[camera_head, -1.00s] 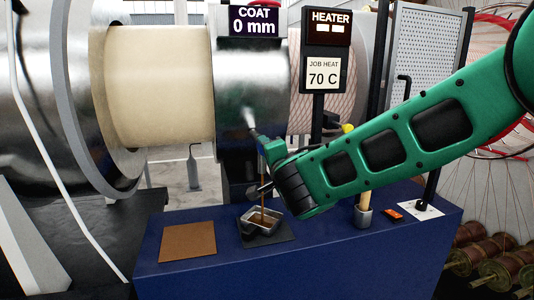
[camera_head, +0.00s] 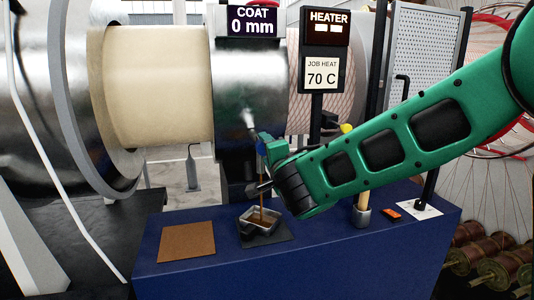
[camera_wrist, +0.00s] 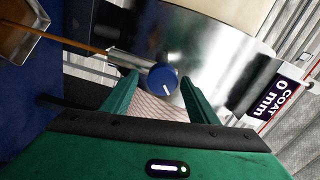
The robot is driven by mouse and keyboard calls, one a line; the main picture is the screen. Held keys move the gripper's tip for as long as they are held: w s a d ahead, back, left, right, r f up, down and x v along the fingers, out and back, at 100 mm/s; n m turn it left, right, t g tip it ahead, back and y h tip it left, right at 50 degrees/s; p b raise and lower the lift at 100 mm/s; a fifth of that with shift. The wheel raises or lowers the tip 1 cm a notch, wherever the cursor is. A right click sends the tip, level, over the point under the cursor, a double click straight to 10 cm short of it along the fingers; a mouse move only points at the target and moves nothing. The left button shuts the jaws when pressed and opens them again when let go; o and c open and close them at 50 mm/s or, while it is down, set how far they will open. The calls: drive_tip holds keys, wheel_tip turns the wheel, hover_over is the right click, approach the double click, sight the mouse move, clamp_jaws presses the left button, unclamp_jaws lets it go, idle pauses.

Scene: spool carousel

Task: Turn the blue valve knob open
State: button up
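The blue valve knob (camera_wrist: 162,78) is at the middle of the wrist view, with a pale mark pointing down and slightly right. A little of the knob (camera_head: 261,148) shows beside my gripper in the head view. My gripper (camera_wrist: 158,84) has its green fingers spread on either side of the knob, with a visible gap at each side. It looks open, not clamped. A metal spout (camera_wrist: 128,60) joins the knob at its left. A thin brown stream (camera_head: 262,193) runs from the spout to the small metal pan (camera_head: 274,215) below.
The blue bench (camera_head: 300,262) carries a brown square plate (camera_head: 187,242), a wooden-handled tool (camera_head: 362,212) and an orange item (camera_head: 390,213). A large metal drum (camera_head: 250,90) stands behind. The signs read COAT 0 mm (camera_head: 252,22) and JOB HEAT 70 C (camera_head: 324,74).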

drive_tip(key=shift+a, duration=0.1)
drive_tip(key=v, duration=1)
drive_tip(key=shift+s+d, duration=0.2)
drive_tip(key=shift+s, duration=0.1)
drive_tip(key=shift+d, duration=0.1)
